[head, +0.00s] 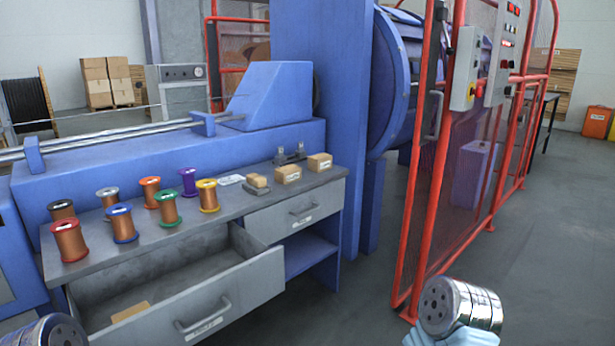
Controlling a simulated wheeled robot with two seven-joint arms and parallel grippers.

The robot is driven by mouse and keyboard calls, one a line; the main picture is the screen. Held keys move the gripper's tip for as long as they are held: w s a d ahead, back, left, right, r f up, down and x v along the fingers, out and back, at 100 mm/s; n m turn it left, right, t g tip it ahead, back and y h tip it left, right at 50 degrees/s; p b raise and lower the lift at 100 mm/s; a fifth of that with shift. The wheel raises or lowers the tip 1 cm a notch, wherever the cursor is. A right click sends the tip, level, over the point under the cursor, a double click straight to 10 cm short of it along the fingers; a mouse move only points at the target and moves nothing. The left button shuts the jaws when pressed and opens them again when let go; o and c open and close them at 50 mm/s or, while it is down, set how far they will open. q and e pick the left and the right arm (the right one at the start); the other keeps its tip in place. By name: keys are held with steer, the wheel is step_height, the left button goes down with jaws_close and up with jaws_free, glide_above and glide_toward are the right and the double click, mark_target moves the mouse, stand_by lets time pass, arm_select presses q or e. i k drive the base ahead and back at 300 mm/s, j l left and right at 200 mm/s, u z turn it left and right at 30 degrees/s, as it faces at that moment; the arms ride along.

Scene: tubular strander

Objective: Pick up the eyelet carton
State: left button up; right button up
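Two small brown cartons sit on the right part of the grey bench top, a left one (288,174) and a right one (320,162). A smaller brown block (257,181) lies to their left, on or against a dark grey piece. The labels are too small to read, so I cannot tell which one is the eyelet carton. Only round metal parts of my arms show, at the bottom left corner and at the bottom right of centre. Neither gripper's fingers are in view, and neither arm is near the cartons.
Several copper wire spools (69,239) with coloured flanges stand on the bench's left part. A wide drawer (200,296) hangs open below, with a flat tan piece (130,311) inside. A clear tray (230,180) lies behind the block. A red mesh guard (425,200) stands right of the bench.

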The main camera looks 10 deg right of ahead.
mark_target(320, 163)
steer(key=i+l+z, duration=0.4)
steer(key=i+l, duration=0.75)
